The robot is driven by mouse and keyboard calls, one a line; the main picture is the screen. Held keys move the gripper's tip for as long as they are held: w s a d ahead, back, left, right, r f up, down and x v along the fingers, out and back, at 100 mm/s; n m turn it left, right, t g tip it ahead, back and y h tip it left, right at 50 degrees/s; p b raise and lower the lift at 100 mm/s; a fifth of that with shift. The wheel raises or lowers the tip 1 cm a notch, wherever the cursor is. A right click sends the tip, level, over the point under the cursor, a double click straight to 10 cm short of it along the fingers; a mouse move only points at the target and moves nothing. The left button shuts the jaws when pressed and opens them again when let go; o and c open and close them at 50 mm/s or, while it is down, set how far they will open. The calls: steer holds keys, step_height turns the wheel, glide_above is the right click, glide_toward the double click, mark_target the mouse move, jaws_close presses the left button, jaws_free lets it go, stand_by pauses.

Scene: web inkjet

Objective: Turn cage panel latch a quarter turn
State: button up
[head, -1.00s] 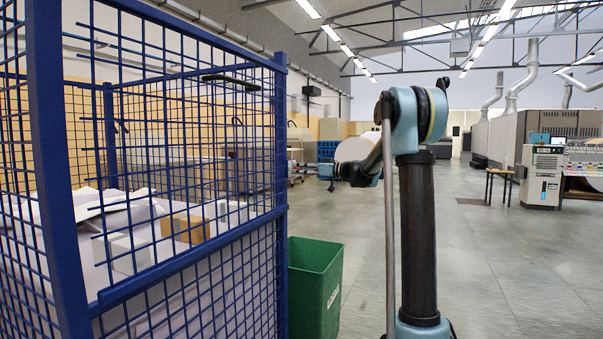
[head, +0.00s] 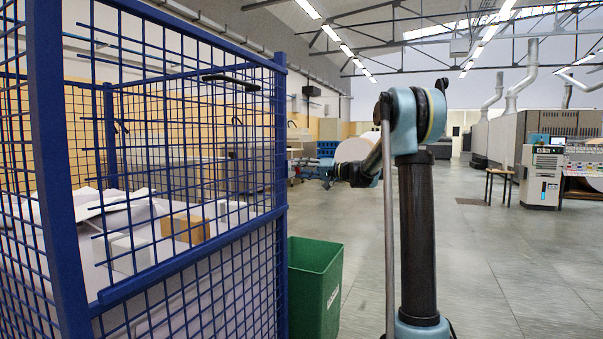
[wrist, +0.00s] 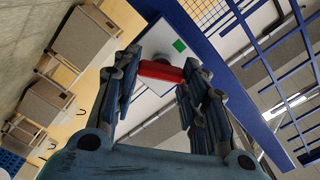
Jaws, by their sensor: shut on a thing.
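The plate is on a blue post of the cage. In the wrist view my gripper (wrist: 162,72) has its fingers on both sides of the red handle and is shut on it. The handle lies nearly level across the wrist picture. In the head view the end of my arm shows small to the right of the cage panel (head: 190,170); I cannot make out the latch there.
The blue mesh cage fills the left of the head view, with white sheets and a brown block (head: 187,228) behind it. A green bin (head: 315,290) stands beside the cage's right post. The floor to the right is open, with a control cabinet (head: 541,177) farther back.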

steer(key=m, duration=0.6)
steer(key=shift+w+d+f+m, duration=0.15)
steer(key=shift+m, duration=0.15)
stand_by(0.4)
steer(key=o, duration=1.1)
steer(key=shift+f, duration=0.1)
steer(key=shift+c, duration=0.2)
steer(key=v, duration=1.2)
